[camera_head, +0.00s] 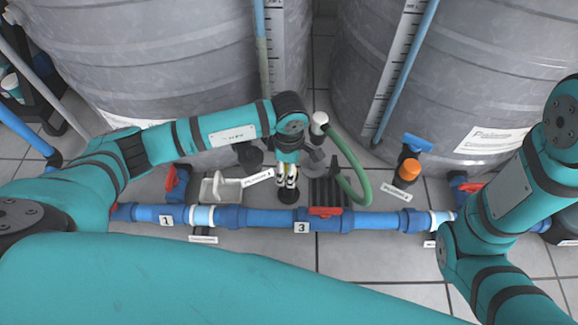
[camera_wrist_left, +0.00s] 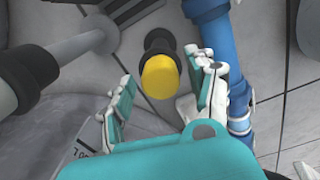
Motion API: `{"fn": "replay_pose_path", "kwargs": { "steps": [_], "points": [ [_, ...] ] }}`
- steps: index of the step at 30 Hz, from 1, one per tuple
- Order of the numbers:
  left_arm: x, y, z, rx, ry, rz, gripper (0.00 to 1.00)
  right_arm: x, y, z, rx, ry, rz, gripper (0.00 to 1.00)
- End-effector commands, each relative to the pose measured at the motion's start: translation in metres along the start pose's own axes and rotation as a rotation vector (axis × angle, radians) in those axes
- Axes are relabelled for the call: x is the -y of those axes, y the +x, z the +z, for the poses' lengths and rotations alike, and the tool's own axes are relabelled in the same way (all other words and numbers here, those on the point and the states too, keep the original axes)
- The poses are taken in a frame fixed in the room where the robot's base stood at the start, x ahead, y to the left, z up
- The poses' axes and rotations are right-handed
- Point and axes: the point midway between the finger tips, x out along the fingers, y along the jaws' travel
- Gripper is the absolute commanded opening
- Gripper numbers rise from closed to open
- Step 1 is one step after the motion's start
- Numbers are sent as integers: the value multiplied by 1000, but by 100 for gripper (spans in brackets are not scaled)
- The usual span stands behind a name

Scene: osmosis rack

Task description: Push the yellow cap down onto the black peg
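The yellow cap (camera_wrist_left: 159,77) shows in the left wrist view as a round yellow disc. It appears at the end of the short black peg (camera_wrist_left: 159,43), whose dark body and wider base show just behind it; how far down it sits cannot be told. My left gripper (camera_wrist_left: 165,92) is open, with one finger on each side of the cap and a visible gap to both. In the head view my left gripper (camera_head: 286,182) points down just above a dark round base (camera_head: 287,195), and hides the cap. My right arm is at the right; its gripper is out of view.
A blue pipe (camera_head: 370,220) with red-handled valves runs across in front. Two large grey tanks (camera_head: 150,60) stand behind. A green hose (camera_head: 350,165), a black ribbed block (camera_head: 327,190) and an orange-capped post (camera_head: 409,170) are to the right of the left gripper.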

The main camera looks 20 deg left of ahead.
Motion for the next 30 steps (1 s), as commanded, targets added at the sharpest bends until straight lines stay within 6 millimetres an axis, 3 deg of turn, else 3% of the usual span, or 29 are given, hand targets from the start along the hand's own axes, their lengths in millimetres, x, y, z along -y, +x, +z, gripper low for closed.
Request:
{"fn": "replay_pose_path", "kwargs": {
  "steps": [11,14,24,30],
  "points": [
    [-1,-5,0,0,0,1,64,-1,0,0,1,1,4,40],
    [-2,-17,0,2,0,4,64,0,0,0,0,0,3,40],
    [-1,-88,0,2,1,4,64,0,0,0,0,0,1,40],
    [-1,-114,0,0,0,2,64,0,0,0,-1,0,1,40]
  ]
}}
